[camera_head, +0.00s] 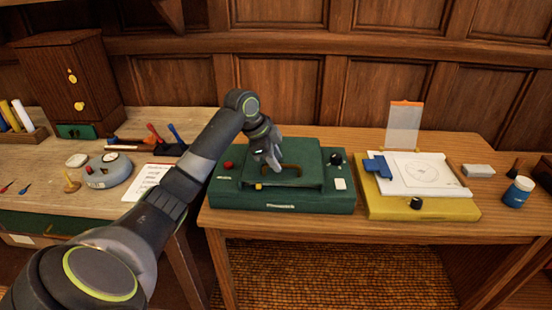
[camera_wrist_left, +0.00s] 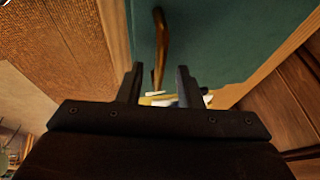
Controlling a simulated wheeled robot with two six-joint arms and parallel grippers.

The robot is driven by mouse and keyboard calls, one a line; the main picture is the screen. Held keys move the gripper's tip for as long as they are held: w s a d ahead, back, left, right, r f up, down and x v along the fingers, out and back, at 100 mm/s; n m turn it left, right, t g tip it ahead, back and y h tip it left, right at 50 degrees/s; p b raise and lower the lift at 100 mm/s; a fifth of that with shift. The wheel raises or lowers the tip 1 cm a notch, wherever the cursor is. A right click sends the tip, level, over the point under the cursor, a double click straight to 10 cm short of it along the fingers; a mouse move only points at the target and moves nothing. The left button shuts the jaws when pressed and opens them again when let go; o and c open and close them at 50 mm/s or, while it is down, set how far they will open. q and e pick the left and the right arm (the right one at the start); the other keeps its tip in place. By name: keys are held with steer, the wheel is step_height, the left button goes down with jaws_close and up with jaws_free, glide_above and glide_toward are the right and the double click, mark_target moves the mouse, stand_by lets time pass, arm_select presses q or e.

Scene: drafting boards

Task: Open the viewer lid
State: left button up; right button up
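The viewer is a green box (camera_head: 285,203) on the wooden table, with a red knob (camera_head: 228,165) at its left and a black knob (camera_head: 336,159) at its right. Its green lid (camera_head: 310,155) looks down or nearly so; a small gap cannot be ruled out. A brass handle (camera_head: 291,168) stands on the lid and also shows in the left wrist view (camera_wrist_left: 160,45). My left gripper (camera_head: 272,163) is over the lid at the handle. In the left wrist view its fingers (camera_wrist_left: 159,80) are apart, with the handle's lower end appearing between them; contact is unclear. My right gripper is out of view.
Right of the viewer is a yellow-based board (camera_head: 380,207) with white paper, a blue block and an upright clear panel (camera_head: 404,125). A blue jar (camera_head: 518,191) stands farther right. The left desk holds a grey round device (camera_head: 109,171) and a wooden cabinet (camera_head: 65,80).

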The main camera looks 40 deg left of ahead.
arm_select(q)
steer(key=shift+w+d+f, duration=0.1)
steer(key=shift+f, duration=0.15)
jaws_close()
steer(key=shift+r, duration=0.1)
